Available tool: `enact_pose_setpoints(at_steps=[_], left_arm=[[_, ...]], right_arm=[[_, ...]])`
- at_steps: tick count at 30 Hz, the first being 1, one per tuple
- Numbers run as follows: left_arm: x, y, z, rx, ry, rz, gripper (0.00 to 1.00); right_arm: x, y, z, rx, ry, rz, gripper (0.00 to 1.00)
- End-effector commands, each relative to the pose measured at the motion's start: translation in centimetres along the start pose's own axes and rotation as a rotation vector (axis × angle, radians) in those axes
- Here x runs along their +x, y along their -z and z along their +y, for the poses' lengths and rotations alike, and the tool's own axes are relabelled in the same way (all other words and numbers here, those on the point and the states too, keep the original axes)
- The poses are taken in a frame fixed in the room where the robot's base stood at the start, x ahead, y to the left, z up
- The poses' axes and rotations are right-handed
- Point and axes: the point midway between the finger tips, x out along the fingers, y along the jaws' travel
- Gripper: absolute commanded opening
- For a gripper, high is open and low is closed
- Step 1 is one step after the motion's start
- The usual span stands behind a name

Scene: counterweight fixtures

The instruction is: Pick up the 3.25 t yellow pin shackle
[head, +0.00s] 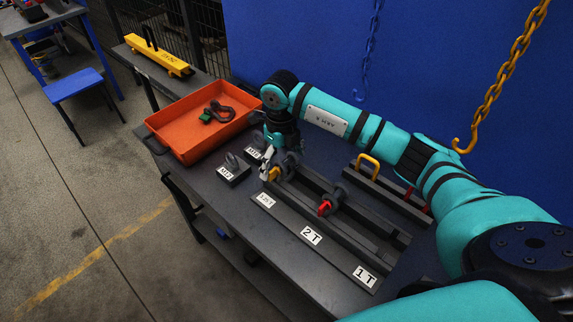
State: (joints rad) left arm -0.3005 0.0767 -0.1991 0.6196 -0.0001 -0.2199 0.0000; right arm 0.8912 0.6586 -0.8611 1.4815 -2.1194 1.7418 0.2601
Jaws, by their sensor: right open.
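The yellow pin shackle (275,173) stands in the far end of the dark slotted rack, behind the small label that is hard to read. Its yellow pin end shows and its grey body is partly hidden by my gripper. My right gripper (268,168) points down right at this shackle, its jaws open. I cannot tell whether the fingers touch it. My left gripper is not in view.
A red pin shackle (325,207) sits mid-rack behind the 2 T label (311,236). A yellow bow (368,160) rises from the rear rail. Small labelled blocks (233,172) stand left of the rack. An orange tray (181,148) holds a green-pinned shackle (218,112).

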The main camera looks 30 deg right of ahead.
Motion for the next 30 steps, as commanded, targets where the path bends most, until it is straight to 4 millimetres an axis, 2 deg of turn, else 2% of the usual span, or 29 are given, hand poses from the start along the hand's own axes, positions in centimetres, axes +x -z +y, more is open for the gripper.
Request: enact_pose_setpoints(at_steps=[3,9,22,23,30], left_arm=[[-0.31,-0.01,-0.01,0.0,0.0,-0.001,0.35],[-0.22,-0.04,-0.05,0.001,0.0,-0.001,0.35],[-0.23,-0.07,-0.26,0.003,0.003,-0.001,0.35],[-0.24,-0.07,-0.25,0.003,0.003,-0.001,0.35],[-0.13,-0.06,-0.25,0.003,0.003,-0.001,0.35]], right_arm=[[0.79,0.01,0.03,-0.001,0.0,0.0,1.0],[0.94,0.0,0.02,-0.001,0.001,-0.001,1.0],[0.89,0.0,0.03,-0.001,0.0,-0.001,0.45],[0.8,-0.05,0.01,-0.001,0.0,-0.002,0.43],[0.6,-0.08,0.0,-0.001,0.0,-0.003,0.42]])
